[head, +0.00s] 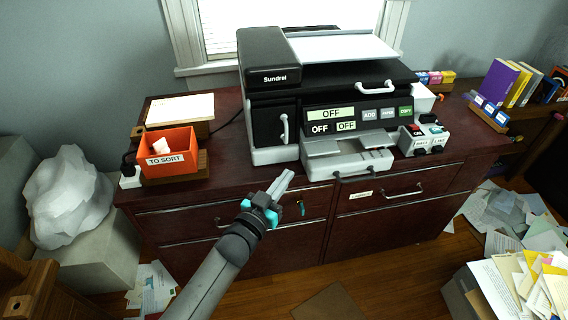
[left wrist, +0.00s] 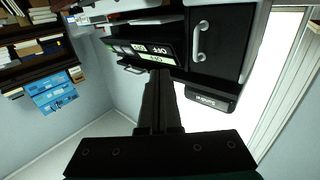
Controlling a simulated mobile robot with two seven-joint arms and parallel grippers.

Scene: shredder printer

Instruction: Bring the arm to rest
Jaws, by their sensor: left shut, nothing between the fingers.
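My left arm comes in from the lower left of the head view. Its gripper (head: 284,180) is shut and empty, held in front of the cabinet's front edge, below and left of the printer's tray. In the left wrist view the closed fingers (left wrist: 160,105) point toward the printer front, with its OFF panel (left wrist: 155,52) and handle showing beyond. My right arm and gripper are in neither view.
The black Sundrel printer (head: 270,55) stands on the dark red cabinet (head: 230,205). An orange TO SORT bin (head: 170,155) is at left, a small switch box (head: 422,140) at right. Papers (head: 505,215) litter the floor at right.

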